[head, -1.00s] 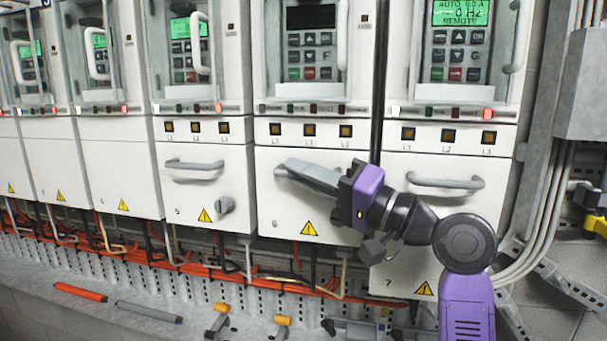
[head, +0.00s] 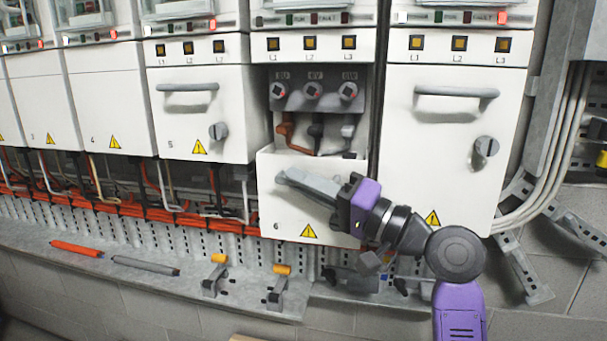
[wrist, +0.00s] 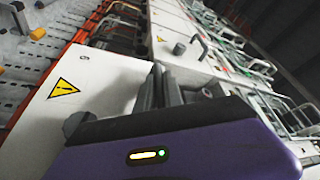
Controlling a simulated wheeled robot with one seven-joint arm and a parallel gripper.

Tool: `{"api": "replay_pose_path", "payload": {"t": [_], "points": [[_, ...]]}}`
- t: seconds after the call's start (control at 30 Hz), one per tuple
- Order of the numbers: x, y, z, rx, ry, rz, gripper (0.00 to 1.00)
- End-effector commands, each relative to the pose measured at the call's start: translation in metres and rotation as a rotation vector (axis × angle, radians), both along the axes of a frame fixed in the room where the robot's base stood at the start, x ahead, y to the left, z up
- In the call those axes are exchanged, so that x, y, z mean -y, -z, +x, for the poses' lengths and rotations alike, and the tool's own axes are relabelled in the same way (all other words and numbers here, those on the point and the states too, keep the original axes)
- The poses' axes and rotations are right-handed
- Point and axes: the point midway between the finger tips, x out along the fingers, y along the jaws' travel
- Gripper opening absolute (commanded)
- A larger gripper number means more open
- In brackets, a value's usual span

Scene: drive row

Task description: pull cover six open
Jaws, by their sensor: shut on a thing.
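Cover six (head: 285,217) is a white panel with a "6" and a yellow warning triangle. In the head view it sits low, with an open bay (head: 312,115) above it. Three round terminals marked U, V and W show there, with brown, black and grey cable ends below them. My gripper (head: 300,180) is shut on the grey handle (head: 284,176) of cover six, reaching in from the right. The wrist view shows the cover (wrist: 75,95) and the fingers (wrist: 163,88) close up; much of the handle is hidden there.
Cover five (head: 200,110) and cover seven (head: 455,150) stand closed either side, each with a handle and a grey knob. Below is a ledge with an orange rod (head: 78,249), a grey rod (head: 146,266) and yellow-topped clamps (head: 280,280). Grey conduits (head: 570,130) run at the right.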

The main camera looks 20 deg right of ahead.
Motion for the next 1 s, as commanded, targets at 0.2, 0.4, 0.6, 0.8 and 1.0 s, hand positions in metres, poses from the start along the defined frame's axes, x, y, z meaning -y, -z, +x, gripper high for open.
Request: {"api": "replay_pose_path", "payload": {"t": [0.2,0.4,0.6,0.8,1.0], "points": [[0.000,0.007,0.000,-0.001,0.001,0.000,0.00],[0.000,0.007,0.000,-0.001,0.001,0.000,0.00],[0.000,0.007,0.000,-0.001,0.001,0.000,0.21],[0.001,0.007,0.000,0.000,0.000,0.000,0.21],[0.012,0.012,-0.015,-0.001,0.003,0.000,0.21]]}}
